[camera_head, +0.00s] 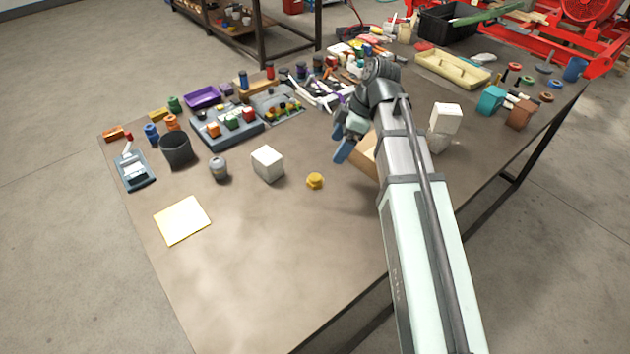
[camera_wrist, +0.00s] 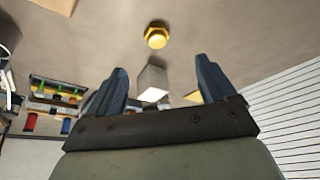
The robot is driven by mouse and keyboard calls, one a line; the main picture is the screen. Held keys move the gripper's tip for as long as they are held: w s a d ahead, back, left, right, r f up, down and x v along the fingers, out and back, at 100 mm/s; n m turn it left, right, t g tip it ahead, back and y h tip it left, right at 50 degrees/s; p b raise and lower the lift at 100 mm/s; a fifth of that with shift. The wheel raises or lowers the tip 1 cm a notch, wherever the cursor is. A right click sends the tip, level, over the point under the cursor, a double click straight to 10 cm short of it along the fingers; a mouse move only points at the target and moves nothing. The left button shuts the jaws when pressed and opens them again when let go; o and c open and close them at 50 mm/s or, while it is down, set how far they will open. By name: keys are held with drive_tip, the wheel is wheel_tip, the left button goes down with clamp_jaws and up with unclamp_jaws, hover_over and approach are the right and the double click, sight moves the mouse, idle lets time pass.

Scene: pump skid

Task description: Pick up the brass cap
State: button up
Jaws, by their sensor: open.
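The brass cap (camera_head: 315,181) is a small yellow hexagonal piece standing on the bare middle of the table, to the right of a white block. It also shows in the wrist view at the top centre (camera_wrist: 157,36). My gripper (camera_head: 341,146) is above the table, to the right of and beyond the cap in the head view. In the wrist view its two blue fingers (camera_wrist: 160,80) are spread apart with nothing between them touching. The cap lies apart from the fingers, and nothing hides it.
A white block (camera_head: 268,163) and a grey jar (camera_head: 218,168) stand left of the cap. A cardboard box (camera_head: 366,155) sits partly behind my arm. A pale yellow square (camera_head: 182,220) lies at the left. The table's front area (camera_head: 290,260) is clear.

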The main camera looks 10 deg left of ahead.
hover_over(318, 176)
drive_tip(key=d, duration=0.3)
drive_tip(key=shift+n, duration=0.3)
drive_tip(key=f, duration=0.7)
drive_tip(key=shift+s+a+f, duration=0.2)
drive_tip(key=shift+w+x, duration=0.15)
drive_tip(key=shift+x, duration=1.35)
drive_tip(key=shift+w+x, duration=0.15)
drive_tip(key=shift+x, duration=1.35)
drive_tip(key=shift+c, duration=0.3)
drive_tip(key=c, duration=1.2)
drive_tip(key=shift+o, duration=0.2)
drive_tip(key=shift+r, duration=0.15)
